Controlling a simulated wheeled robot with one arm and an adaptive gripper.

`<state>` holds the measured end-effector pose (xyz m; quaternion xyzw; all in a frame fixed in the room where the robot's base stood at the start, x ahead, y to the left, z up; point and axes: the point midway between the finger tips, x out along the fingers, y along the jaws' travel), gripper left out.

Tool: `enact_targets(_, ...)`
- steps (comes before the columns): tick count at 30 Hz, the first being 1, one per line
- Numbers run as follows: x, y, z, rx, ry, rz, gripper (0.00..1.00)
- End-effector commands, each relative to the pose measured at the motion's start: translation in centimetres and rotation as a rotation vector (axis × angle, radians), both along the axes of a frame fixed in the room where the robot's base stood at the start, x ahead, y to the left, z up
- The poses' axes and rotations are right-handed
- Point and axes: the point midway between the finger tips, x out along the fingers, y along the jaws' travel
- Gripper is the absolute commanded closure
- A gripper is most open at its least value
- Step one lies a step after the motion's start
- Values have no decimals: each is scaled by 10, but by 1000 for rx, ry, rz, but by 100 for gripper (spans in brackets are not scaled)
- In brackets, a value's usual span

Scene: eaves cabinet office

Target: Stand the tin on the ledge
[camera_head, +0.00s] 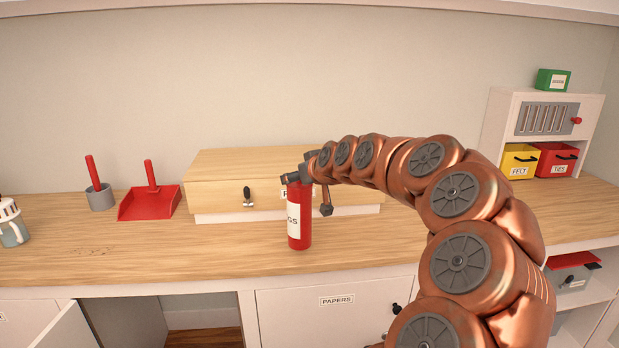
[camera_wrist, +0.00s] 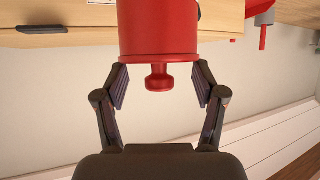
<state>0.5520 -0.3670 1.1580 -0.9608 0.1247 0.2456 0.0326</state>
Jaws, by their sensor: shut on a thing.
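A red cylindrical tin (camera_head: 306,226) with a white label, its lettering partly seen as "GS", is upright in front of the wooden drawer box. My gripper (camera_head: 298,179) is at its top, shut on it. In the wrist view the tin (camera_wrist: 158,35) shows its red lid and knob between my two fingers (camera_wrist: 161,75). In the head view its lower end appears over the wooden counter (camera_head: 400,240); I cannot tell whether it touches. No surface is marked as the ledge; the drawer box (camera_head: 225,168) has a flat, bare-looking top.
A red dustpan (camera_head: 150,203) and a grey cup (camera_head: 101,198) holding a red handle stand to the left. A white shelf unit (camera_head: 497,125) with yellow and red bins is at right, a green box (camera_head: 552,80) on top. A cabinet door (camera_head: 70,330) hangs open below left.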

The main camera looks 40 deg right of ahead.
Motion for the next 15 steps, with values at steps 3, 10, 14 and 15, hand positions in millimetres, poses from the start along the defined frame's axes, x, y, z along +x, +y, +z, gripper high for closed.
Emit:
enact_targets(3,9,-22,3,-1,-5,-3,100)
enact_targets(10,21,-53,-2,2,-3,-1,100)
enact_targets(14,25,-66,-2,-2,-6,-2,100)
enact_targets(15,25,-68,-3,-2,-6,-2,100)
